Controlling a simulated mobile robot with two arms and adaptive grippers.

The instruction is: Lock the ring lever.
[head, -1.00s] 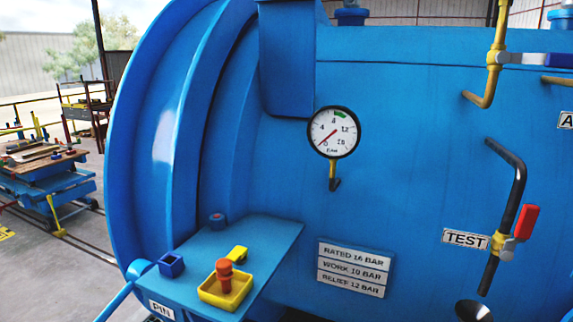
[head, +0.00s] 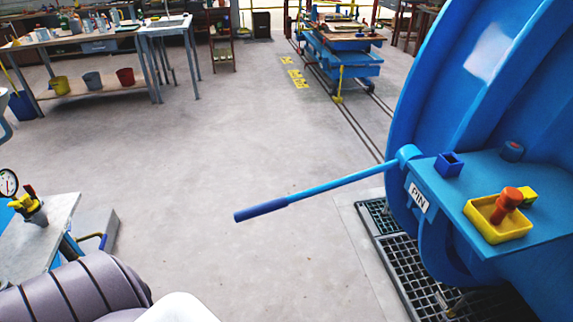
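The ring lever (head: 325,188) is a long blue bar with a darker blue grip at its free end. It sticks out to the left from a round hub at the edge of the blue autoclave (head: 455,70), sloping slightly down toward the grip. Beside the hub is a blue shelf with a PIN label (head: 418,197). On the shelf are a small blue square socket (head: 448,164) and a yellow tray (head: 482,222) holding an orange-red pin (head: 507,203). Neither gripper shows; a grey ribbed part of my arm is at the bottom left.
Floor grating (head: 405,270) lies below the shelf. A grey bench with a gauge (head: 8,183) stands at the left edge. A long workbench (head: 90,40) and a blue cart (head: 340,55) on rails are farther back. The floor left of the lever is open.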

